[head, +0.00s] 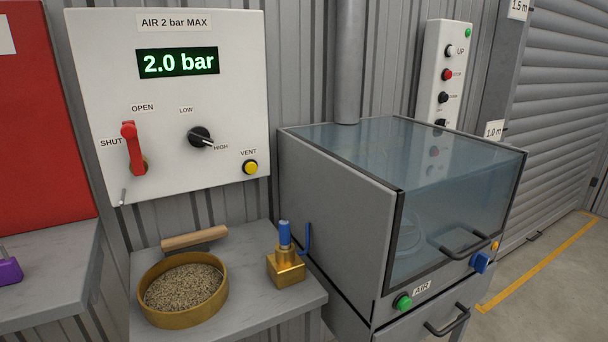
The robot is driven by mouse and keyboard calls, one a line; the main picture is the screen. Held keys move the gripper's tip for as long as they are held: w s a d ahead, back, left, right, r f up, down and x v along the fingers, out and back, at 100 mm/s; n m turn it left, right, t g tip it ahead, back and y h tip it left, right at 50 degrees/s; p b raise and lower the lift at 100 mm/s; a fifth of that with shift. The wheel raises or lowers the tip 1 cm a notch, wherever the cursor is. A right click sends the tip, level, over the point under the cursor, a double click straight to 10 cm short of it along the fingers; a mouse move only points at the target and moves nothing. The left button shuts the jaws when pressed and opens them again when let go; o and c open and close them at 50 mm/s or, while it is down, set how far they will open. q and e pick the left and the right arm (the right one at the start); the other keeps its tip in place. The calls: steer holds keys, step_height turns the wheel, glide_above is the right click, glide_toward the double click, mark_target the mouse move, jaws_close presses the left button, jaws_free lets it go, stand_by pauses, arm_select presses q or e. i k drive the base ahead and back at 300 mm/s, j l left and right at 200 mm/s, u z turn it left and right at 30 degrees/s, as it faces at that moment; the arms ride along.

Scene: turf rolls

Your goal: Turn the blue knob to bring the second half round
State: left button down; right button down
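The blue knob (480,263) sits on the front panel of a grey cabinet (338,215), at its lower right, below an orange button (495,246). The cabinet has a clear lid (410,150) that looks closed, with a dark handle (465,243) at its front. Through the lid a pale round shape (402,235) shows faintly inside; reflections hide its details. Neither of my grippers is in view.
A green button (403,302) marked AIR is on the cabinet front. A grey bench (245,318) on the left holds a round pan of grains (183,288), a wooden-handled tool (194,238) and a brass block with blue parts (286,266). The air panel (225,100) reads 2.0 bar.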

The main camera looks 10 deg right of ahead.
mark_target(480, 261)
steer(key=k+l+z, duration=0.1)
steer(key=z, duration=1.15)
